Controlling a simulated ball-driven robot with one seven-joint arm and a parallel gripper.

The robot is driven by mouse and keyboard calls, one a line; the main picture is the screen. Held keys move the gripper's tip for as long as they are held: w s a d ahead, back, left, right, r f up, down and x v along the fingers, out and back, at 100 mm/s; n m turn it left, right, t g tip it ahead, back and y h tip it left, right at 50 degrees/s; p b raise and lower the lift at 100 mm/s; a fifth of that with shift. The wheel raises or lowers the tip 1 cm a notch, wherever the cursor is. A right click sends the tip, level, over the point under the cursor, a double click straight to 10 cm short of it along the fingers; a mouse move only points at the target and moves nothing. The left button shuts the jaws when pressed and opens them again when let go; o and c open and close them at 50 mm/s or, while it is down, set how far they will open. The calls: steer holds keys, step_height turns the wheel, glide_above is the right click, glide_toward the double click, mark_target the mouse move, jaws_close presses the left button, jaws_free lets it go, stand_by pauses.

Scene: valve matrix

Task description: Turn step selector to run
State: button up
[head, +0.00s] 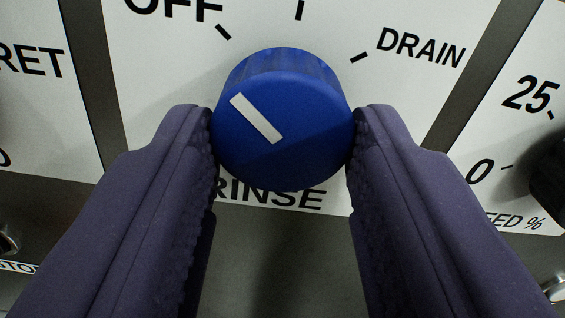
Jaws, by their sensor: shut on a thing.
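A round blue knob (318,150) with a white pointer bar (256,118) stands out from a white dial plate (160,80) in the head view. The bar slants to the upper left, toward the tick near the "OFF" label (172,8). Another tick (299,9) is at the top, its label out of view. A third tick lies by "DRAIN" (421,47) at the upper right. "RINSE" (270,194) is printed below, partly hidden by the knob and my gripper. My gripper (284,130) is shut on the knob, one finger on its left side and one on its right.
Neighbouring white plates lie at the left (35,110) and right (525,120), separated by grey strips. The right plate has a dark knob (552,175) at the picture's edge, near "25" and "0". Shiny metal parts show at the lower left and lower right edges.

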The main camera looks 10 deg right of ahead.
steer(key=m+b, duration=0.2)
steer(key=b, duration=0.1)
steer(key=m+b, duration=0.2)
steer(key=b, duration=0.2)
steer(key=shift+f+m, duration=0.2)
steer(key=shift+m, duration=0.2)
steer(key=m+b, duration=0.3)
steer(key=b, duration=0.1)
steer(key=shift+a+r, duration=0.1)
steer(key=shift+r+m+b, duration=0.1)
steer(key=shift+m+b, duration=0.6)
steer(key=shift+m, duration=0.1)
steer(key=o, duration=1.1)
steer(key=shift+c, duration=0.2)
steer(key=shift+s, duration=0.1)
